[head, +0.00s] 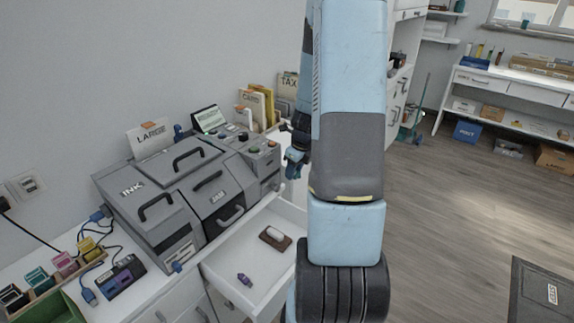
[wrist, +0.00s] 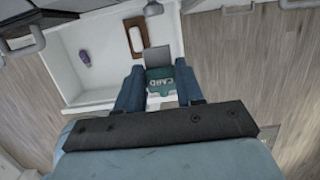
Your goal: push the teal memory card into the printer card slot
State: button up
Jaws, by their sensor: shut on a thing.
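The teal memory card (wrist: 165,82), marked CARD, is between the two blue fingers of my gripper (wrist: 159,88) in the wrist view. The gripper is shut on it. A grey square part (wrist: 157,56) shows at the card's far end. In the head view my gripper (head: 294,160) is to the right of the grey printer (head: 165,195), apart from it and above the open drawer's far side. The card cannot be made out there. I cannot clearly pick out the card slot in either view.
The open white drawer (head: 225,272) holds a purple item (head: 245,280) and a brown-and-white block (head: 275,237). Folders (head: 257,105) stand behind. The floor at right is mostly clear.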

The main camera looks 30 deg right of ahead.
aim_at(274, 160)
jog(key=shift+w+a, duration=0.15)
jog(key=shift+w, duration=0.05)
dwell(0.3)
jog(key=shift+w+a, duration=0.3)
jog(key=shift+w, duration=0.55)
jog(key=shift+w+a, duration=0.35)
jog(key=shift+w, duration=0.55)
jog(key=shift+w+a, duration=0.3)
jog(key=shift+w, duration=0.55)
jog(key=shift+w+a+r, duration=0.1)
jog(key=shift+w+a, duration=0.15)
jog(key=shift+w, duration=0.35)
jog(key=shift+w+a, duration=0.2)
jog(key=shift+w, duration=0.35)
dwell(0.4)
jog(key=o, duration=1.1)
jog(key=v, duration=1.3)
jog(key=shift+r, duration=0.3)
jog(key=shift+s+d, duration=0.1)
jog(key=shift+s, duration=0.05)
